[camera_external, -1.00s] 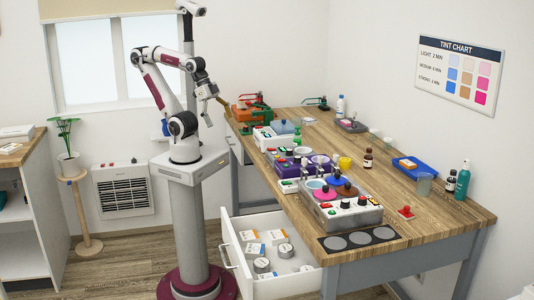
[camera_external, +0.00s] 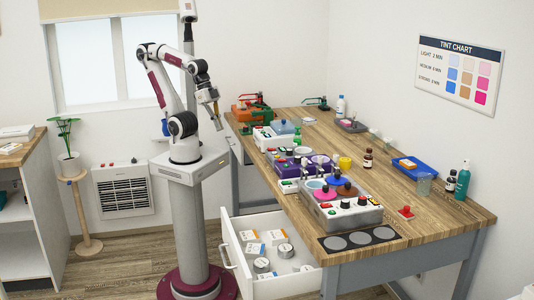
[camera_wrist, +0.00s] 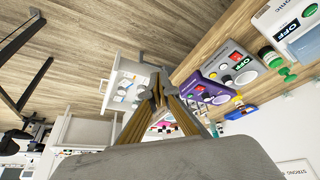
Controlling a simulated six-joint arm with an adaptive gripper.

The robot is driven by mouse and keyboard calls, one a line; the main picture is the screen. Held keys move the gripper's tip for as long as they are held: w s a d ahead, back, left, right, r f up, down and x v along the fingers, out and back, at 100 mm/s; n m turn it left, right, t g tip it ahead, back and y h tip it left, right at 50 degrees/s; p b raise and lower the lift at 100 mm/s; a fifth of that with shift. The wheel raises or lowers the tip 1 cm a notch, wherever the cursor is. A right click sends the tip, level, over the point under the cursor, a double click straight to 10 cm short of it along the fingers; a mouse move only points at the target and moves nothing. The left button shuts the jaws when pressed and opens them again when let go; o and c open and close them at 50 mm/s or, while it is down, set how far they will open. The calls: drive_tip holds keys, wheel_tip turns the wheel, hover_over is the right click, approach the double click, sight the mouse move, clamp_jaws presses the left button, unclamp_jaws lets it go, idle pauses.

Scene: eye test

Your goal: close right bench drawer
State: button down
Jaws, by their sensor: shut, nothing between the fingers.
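The right bench drawer (camera_external: 228,234) is pulled out from under the near end of the bench (camera_external: 375,166). It holds small white boxes (camera_external: 254,249) and round tins (camera_external: 262,265), and its handle is on its left front face. In the wrist view, an open white drawer (camera_wrist: 113,78) with small items in it shows beyond the fingers. My gripper (camera_external: 218,124) is shut and empty. It hangs in the air left of the bench, above and behind the drawer, well apart from it. In the wrist view, my gripper (camera_wrist: 157,78) has its fingertips together.
A tint machine with coloured lids (camera_external: 338,196), a purple device (camera_external: 300,163) and a white device (camera_external: 272,135) stand along the bench's left edge. A potted plant on a stand (camera_external: 74,195) and a wall heater (camera_external: 123,190) are at left.

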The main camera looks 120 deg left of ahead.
drive_tip(key=w+d+f+m+g+h, duration=0.15)
drive_tip(key=w+d+f, duration=0.25)
drive_tip(key=d+f, duration=0.55)
drive_tip(key=w+d+f+m+g, duration=0.1)
drive_tip(key=w+d+f+m, duration=0.3)
drive_tip(key=d, duration=1)
drive_tip(key=w+d+f+m+g+h, duration=0.1)
drive_tip(key=w+d+f+m+g, duration=0.15)
drive_tip(key=d+f, duration=0.75)
drive_tip(key=w+d+f+m+t+h, duration=0.1)
drive_tip(key=w+d+f+m+t, duration=0.2)
drive_tip(key=d+f, duration=0.85)
drive_tip(key=w+d+f+m+t+h, duration=0.15)
drive_tip(key=d+f+t, duration=0.35)
drive_tip(key=d+f, duration=0.65)
drive_tip(key=w+a+r+m+t+y, duration=0.4)
drive_tip(key=w+r+t, duration=0.4)
drive_tip(key=r+t, duration=0.2)
wheel_tip(320, 180, up, 2)
drive_tip(key=shift+a+r+y, duration=0.2)
drive_tip(key=shift+a+y, duration=0.5)
drive_tip(key=shift+a, duration=0.5)
